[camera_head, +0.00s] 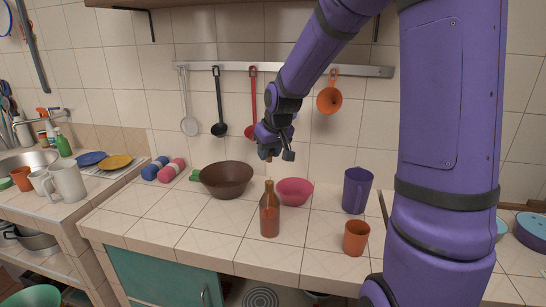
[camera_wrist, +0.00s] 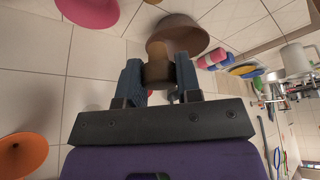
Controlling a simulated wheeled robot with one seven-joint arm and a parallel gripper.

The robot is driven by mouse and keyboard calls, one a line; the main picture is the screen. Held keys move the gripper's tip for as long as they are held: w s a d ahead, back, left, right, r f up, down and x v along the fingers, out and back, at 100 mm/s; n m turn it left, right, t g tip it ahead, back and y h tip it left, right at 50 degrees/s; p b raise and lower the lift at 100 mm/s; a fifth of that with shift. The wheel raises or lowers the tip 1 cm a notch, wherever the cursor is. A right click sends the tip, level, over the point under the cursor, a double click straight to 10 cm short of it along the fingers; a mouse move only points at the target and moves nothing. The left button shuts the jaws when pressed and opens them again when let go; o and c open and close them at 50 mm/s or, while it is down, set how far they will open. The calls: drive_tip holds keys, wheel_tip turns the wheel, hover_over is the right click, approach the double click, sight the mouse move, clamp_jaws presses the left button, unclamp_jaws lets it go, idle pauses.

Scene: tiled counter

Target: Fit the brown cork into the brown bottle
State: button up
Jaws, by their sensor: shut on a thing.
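The brown bottle (camera_head: 269,212) stands upright on the tiled counter, its narrow neck pointing up. My gripper (camera_head: 274,154) is above the bottle's mouth in the head view, with a visible gap between them. It is shut on the brown cork (camera_wrist: 157,68), which sits between the two fingers in the wrist view. The cork (camera_head: 268,156) shows only as a small brown piece under the fingers in the head view. My gripper (camera_wrist: 158,82) also shows in the wrist view. I cannot make out the bottle in the wrist view.
A brown bowl (camera_head: 227,180) and a pink bowl (camera_head: 295,191) stand behind the bottle. A purple cup (camera_head: 356,190) and an orange cup (camera_head: 356,238) are to its right. Utensils hang from a wall rail (camera_head: 300,70). The counter (camera_head: 215,240) left of the bottle is clear.

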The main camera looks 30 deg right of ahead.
idle(0.4)
hover_over(268, 183)
drive_tip(key=s, duration=0.1)
drive_tip(key=shift+s+a+f, duration=0.1)
drive_tip(key=shift+a+f, duration=0.05)
drive_tip(key=shift+f, duration=2.75)
drive_tip(key=shift+f, duration=1.55)
idle(1.1)
drive_tip(key=o, duration=1)
drive_tip(key=shift+r, duration=0.1)
drive_tip(key=v, duration=1)
drive_tip(key=shift+s+r, duration=0.2)
drive_tip(key=shift+r, duration=0.05)
